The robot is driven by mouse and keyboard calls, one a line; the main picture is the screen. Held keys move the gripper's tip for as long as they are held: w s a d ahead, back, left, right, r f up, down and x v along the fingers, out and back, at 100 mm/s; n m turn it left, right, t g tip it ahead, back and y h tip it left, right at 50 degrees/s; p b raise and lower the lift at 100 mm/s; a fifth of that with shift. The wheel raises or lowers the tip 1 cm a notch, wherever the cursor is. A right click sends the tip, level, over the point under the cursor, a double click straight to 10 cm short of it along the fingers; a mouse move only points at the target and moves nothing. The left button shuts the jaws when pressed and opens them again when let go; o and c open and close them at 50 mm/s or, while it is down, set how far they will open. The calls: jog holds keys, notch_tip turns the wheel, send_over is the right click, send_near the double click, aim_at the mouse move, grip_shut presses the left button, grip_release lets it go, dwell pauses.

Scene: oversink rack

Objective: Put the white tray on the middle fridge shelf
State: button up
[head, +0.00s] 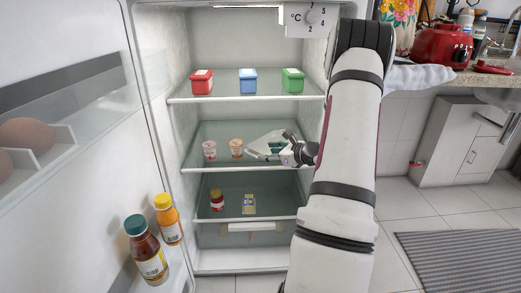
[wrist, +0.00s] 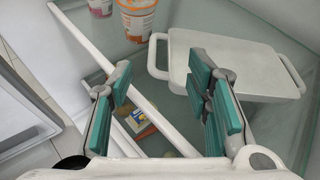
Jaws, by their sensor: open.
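The white tray (wrist: 255,68) has a loop handle at each end. In the wrist view it appears to lie flat on the glass middle fridge shelf (wrist: 75,45), towards the right. In the head view the tray (head: 268,138) shows on the middle shelf (head: 215,168), partly hidden by my gripper (head: 272,153). My gripper is open in the wrist view (wrist: 167,82), with nothing held between its teal finger pads. The right finger overlaps the tray's near left part in the picture; whether it touches cannot be told.
A pink cup (head: 209,150) and an orange cup (head: 237,148) stand left of the tray. Red (head: 202,82), blue (head: 248,82) and green (head: 292,81) boxes stand on the shelf above. A red-capped jar (head: 217,201) and a small yellow-labelled item (head: 249,204) stand below. The open door with bottles (head: 148,252) is at left.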

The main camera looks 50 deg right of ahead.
jog(key=p+v, duration=0.1)
jog(key=v, duration=0.4)
jog(key=w+a+r+n+g+y, duration=0.1)
jog(key=w+a+r+n+y, duration=0.3)
jog(key=a, duration=0.5)
jog(key=w+a+r+n+y, duration=0.25)
jog(key=a+r+n, duration=0.3)
jog(key=a, duration=0.35)
jog(key=s+a+r+n+g+y, duration=0.1)
jog(key=a+r+n+g+y, duration=0.2)
jog(key=a, duration=0.6)
jog(key=s+a+r+n+g, duration=0.1)
jog(key=a+r+n+g, duration=0.15)
jog(key=a+n, duration=0.45)
jog(key=s+a+r+n+g+h, duration=0.25)
jog(key=s+a+n+g, duration=0.4)
jog(key=s+a, duration=0.85)
jog(key=s+d+f+n+h, duration=0.1)
jog(key=s+d+n+h, duration=0.1)
jog(key=s+n+h, duration=0.3)
jog(key=s+n, duration=0.4)
jog(key=s, duration=0.4)
jog(key=shift+s+f, duration=0.15)
jog(key=shift+s, duration=0.25)
